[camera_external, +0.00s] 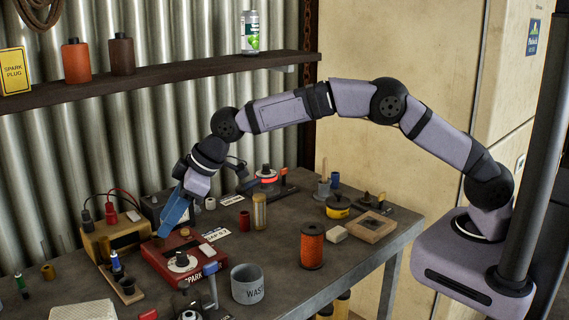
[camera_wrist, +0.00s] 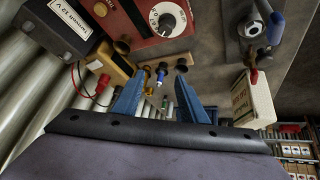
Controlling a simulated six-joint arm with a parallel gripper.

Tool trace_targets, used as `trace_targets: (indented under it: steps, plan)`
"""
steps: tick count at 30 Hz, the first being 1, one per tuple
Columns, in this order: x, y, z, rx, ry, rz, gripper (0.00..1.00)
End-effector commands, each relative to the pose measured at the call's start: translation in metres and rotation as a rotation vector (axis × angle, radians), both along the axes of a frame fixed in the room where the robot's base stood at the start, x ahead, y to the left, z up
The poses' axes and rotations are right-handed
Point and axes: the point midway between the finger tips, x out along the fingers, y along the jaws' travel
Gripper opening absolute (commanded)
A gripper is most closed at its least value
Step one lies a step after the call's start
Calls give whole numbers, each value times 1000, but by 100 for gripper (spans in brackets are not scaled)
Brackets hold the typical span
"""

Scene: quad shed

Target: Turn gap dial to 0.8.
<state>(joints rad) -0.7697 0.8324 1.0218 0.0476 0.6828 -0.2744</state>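The red box marked SPARK (camera_external: 200,275) sits on the bench. On its top is a white, marked dial disc with a dark centre knob, the likely gap dial (camera_external: 181,262).
A yellow meter (camera_external: 117,240) with red and black leads stands left of the red box. A blue-topped plug (camera_external: 116,261) stands in a wooden holder in front. The shelf (camera_external: 150,77) runs above.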

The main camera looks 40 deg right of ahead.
Motion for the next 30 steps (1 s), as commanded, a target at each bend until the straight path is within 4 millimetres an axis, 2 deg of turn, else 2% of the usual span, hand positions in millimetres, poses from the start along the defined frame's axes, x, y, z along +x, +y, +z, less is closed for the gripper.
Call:
trace_targets:
  steps: [3, 7, 19, 30]
  plan:
    - [-13, -31, -17, -90, 113, -127, 39]
    - [-23, -43, -24, -102, 196, -237, 39]
    - [-22, -41, -30, -83, 220, -289, 39]
    - [-10, -31, -68, -82, 220, -287, 39]
